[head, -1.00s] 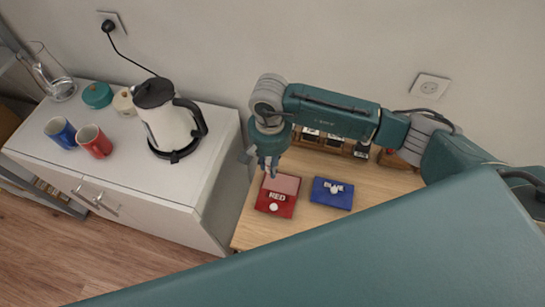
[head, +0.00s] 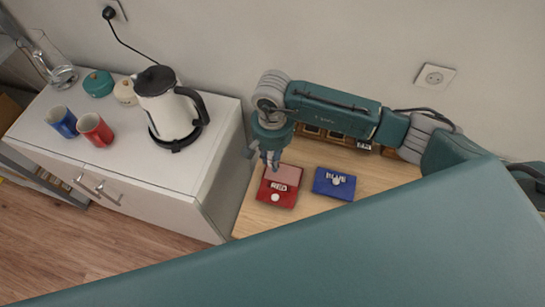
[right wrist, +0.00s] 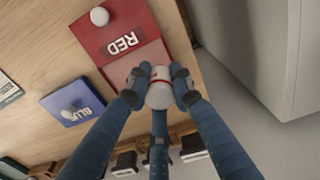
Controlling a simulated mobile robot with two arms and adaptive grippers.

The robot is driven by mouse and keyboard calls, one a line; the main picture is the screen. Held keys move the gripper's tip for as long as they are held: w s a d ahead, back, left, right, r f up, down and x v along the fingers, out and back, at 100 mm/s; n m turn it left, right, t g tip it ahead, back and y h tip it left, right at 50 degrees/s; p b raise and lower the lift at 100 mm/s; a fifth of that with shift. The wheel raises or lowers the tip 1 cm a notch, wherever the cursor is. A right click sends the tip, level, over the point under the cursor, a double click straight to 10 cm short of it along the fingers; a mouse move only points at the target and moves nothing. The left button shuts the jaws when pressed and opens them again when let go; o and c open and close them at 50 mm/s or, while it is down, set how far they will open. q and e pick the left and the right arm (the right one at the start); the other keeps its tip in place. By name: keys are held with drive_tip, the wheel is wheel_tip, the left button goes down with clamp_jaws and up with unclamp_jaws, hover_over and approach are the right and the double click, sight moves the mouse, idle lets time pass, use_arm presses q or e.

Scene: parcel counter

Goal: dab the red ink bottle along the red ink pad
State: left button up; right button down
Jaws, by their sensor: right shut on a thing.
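The red ink pad (head: 266,193) lies on the wooden counter with its lid open. Its pinkish pad surface shows beyond the lid marked RED, and it also shows in the right wrist view (right wrist: 104,28). My right gripper (head: 272,161) is over the far part of this pad. In the right wrist view its fingers are shut on the red ink bottle (right wrist: 160,98), a white bottle with a red band, directly over the pinkish surface. I cannot tell whether the bottle touches it. My left gripper is not in view.
A closed blue ink pad (head: 333,190) with a white knob lies to the right. Behind stands a wooden rack (head: 335,137) with dark items. A cabinet with a kettle (head: 165,112) and two mugs stands left. Bare counter lies around the pads.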

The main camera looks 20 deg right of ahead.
drive_tip(key=shift+f+b, duration=0.55)
idle(0.5)
drive_tip(key=shift+s+f+b, duration=0.15)
drive_tip(key=shift+s+b, duration=0.05)
drive_tip(key=shift+b, duration=0.2)
idle(2.5)
drive_tip(key=shift+w+r+p, duration=0.15)
drive_tip(key=shift+r+p, duration=0.25)
drive_tip(key=shift+r, duration=1.25)
drive_tip(key=shift+w+f, duration=0.1)
